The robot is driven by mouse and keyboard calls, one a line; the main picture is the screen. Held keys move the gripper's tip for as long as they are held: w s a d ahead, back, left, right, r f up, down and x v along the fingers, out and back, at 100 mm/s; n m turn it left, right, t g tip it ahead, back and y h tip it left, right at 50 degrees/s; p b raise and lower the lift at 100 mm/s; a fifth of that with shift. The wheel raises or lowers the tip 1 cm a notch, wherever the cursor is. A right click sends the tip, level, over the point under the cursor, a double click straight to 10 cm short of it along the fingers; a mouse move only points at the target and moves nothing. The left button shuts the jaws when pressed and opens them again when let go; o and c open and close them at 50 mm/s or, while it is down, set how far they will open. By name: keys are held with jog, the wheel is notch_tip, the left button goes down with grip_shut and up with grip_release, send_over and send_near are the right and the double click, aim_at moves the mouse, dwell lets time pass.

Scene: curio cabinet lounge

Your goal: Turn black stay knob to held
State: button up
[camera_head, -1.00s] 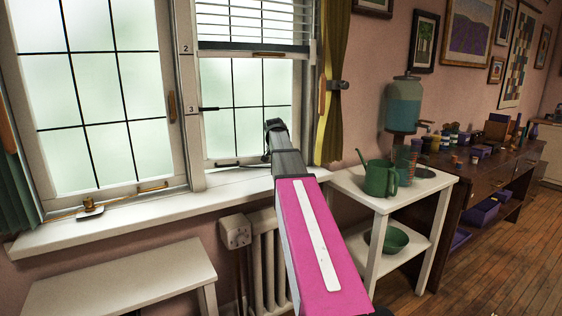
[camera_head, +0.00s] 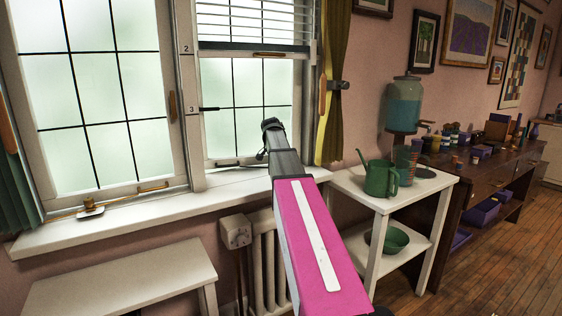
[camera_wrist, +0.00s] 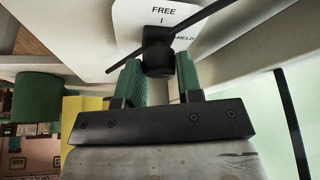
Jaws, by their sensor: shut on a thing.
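The black stay knob (camera_wrist: 158,64) is in the wrist view, in front of a white plate (camera_wrist: 128,18) lettered FREE and HELD. A long thin black bar runs slantwise across the plate at the knob. My gripper (camera_wrist: 158,58) has its two green fingers on either side of the knob and is shut on it. The "HELD" lettering is partly covered by the bar. In the head view my arm reaches to the right-hand window, and its end hides the knob and plate.
The white windowsill (camera_head: 140,212) runs below the windows. A white side table (camera_head: 410,190) with a green watering can (camera_head: 380,178) stands right of my arm. A white bench (camera_head: 120,280) is at lower left, and a radiator (camera_head: 262,260) is under the sill.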

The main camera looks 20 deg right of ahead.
jog(key=o, duration=0.9)
jog(key=v, duration=1)
jog(key=shift+r, duration=0.35)
jog(key=shift+a, duration=0.15)
